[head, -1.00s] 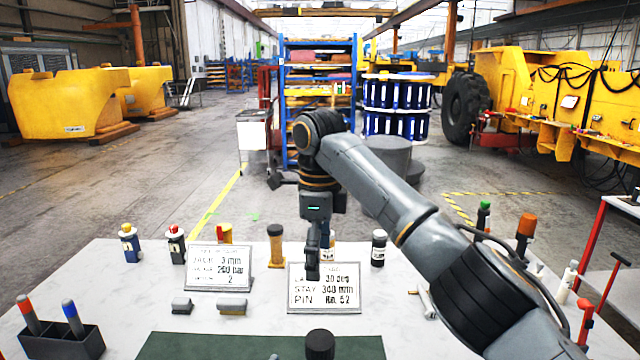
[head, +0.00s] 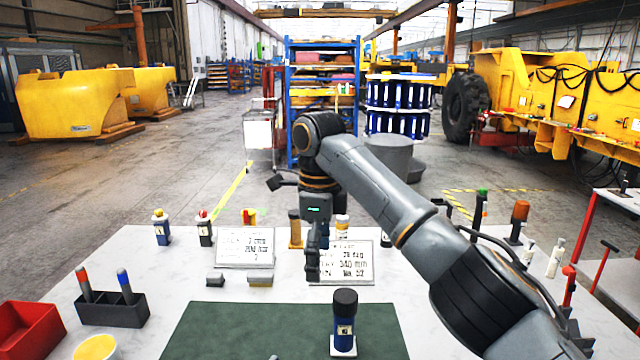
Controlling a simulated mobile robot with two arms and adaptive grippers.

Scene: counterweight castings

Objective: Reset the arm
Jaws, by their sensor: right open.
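My right arm reaches in from the lower right. Its right gripper (head: 313,262) points down over the white table (head: 130,255), in front of the right sign card (head: 352,268), and covers part of it. Nothing shows between its fingers. The gap between them is hard to see from this angle. My left gripper is out of view. A blue bottle with a black cap (head: 344,325) stands on the green mat (head: 250,325), nearer to me than the gripper and apart from it.
Two grey blocks (head: 260,280) lie before the left sign card (head: 245,247). Several small bottles stand along the back. A dark marker holder (head: 112,311), red bin (head: 25,330) and yellow-topped cup (head: 97,348) are at left. The mat's left half is mostly clear.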

